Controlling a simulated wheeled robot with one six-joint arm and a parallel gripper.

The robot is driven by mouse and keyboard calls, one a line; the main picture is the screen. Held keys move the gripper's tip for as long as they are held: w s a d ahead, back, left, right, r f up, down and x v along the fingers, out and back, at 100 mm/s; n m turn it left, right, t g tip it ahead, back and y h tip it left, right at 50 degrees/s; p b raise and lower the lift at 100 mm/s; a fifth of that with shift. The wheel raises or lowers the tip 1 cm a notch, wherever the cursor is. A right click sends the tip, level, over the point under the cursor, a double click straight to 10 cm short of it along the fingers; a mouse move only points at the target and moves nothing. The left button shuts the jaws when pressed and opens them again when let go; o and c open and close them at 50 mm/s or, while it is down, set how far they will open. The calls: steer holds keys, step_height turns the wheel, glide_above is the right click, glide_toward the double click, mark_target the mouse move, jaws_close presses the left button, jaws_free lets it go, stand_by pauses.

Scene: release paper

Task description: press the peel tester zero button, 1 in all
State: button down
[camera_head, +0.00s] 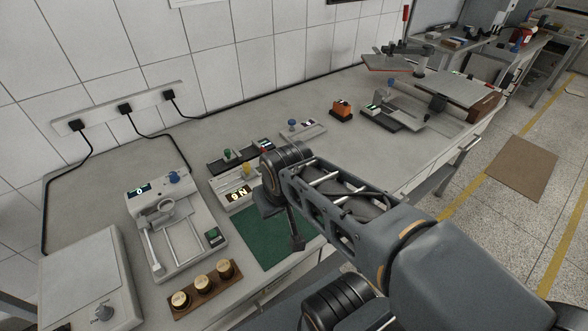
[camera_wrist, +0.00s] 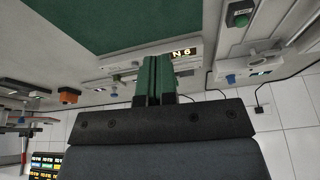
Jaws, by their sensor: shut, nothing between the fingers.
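A larger device (camera_head: 160,215) with a blue knob, rails and a green button (camera_head: 213,235) stands left. A wooden block with capped pots (camera_head: 204,284) lies in front. Small devices with green (camera_head: 227,154) and blue (camera_head: 292,123) knobs stand behind. The green mat (camera_head: 272,240) is mostly bare.

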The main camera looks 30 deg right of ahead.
steer(key=w+d+r+m+y+p, duration=0.1)
steer(key=w+d+m+y+p, duration=0.2)
steer(key=w+m, duration=0.4)
steer(key=w+d+r+m+y+p, duration=0.1)
steer(key=w+m+y+p, duration=0.3)
steer(key=w, duration=0.5)
steer(key=w+d+f+m+t+p, duration=0.2)
steer(key=w+d+f+m+p, duration=0.1)
steer(key=w+d+m, duration=0.2)
steer(key=shift+w+d+f+m+p, duration=0.25)
steer(key=shift+w+d+m+p, duration=0.1)
steer(key=shift+d+m, duration=0.3)
step_height(320, 180, down, 8)
steer(key=b, duration=0.5)
steer(key=shift+r, duration=0.2)
steer(key=shift+f+b, duration=0.6)
steer(key=shift+b, duration=0.15)
steer(key=shift+f, duration=0.1)
